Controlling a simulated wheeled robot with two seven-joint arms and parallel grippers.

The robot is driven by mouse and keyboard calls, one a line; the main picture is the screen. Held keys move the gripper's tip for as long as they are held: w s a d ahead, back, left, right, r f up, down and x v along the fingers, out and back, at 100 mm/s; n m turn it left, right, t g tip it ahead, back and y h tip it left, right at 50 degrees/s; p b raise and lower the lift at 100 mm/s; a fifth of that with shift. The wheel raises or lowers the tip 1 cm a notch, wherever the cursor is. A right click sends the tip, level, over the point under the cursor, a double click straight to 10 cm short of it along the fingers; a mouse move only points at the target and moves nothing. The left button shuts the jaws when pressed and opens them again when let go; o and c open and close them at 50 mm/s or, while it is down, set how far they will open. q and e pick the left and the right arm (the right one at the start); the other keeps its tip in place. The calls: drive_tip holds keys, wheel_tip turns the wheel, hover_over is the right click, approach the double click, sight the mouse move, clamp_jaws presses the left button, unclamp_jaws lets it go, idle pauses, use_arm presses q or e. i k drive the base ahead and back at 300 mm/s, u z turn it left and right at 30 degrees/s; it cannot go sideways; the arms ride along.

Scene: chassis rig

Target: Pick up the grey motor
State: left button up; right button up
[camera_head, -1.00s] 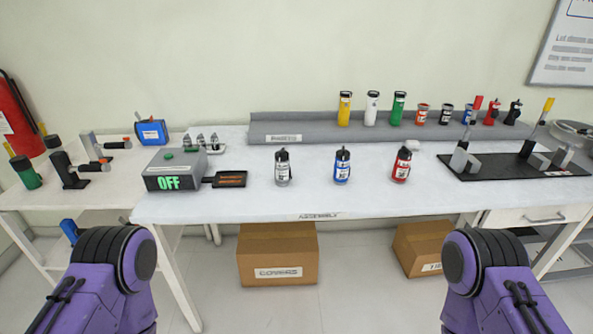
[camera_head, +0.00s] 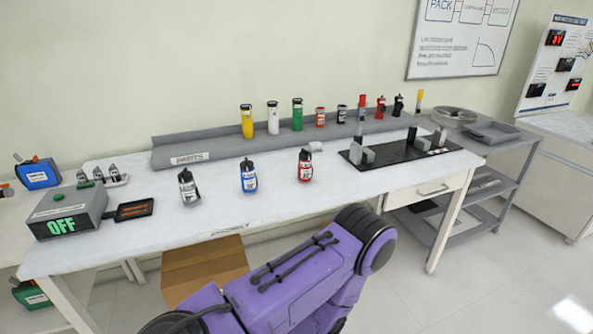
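The grey motor (camera_head: 188,188) stands upright on the front left part of the white assembly table (camera_head: 300,200). It is a small grey cylinder with a dark top and a white label. A similar blue one (camera_head: 248,176) and a red one (camera_head: 305,166) stand to its right in a row, apart from each other. Neither of my grippers shows. Only purple links of my arm are in view, at the bottom middle, in front of the table.
A grey box reading OFF (camera_head: 68,215) and a small dark tray (camera_head: 134,209) lie left of the motor. A grey parts shelf (camera_head: 200,152) with several bottles and cans runs behind. A black fixture board (camera_head: 400,153) lies right. A cardboard box (camera_head: 205,268) stands below the table.

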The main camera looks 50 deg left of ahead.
sight(189, 190)
drive_tip(key=z, duration=1.1)
drive_tip(key=k, duration=1.7)
drive_tip(key=u, duration=1.65)
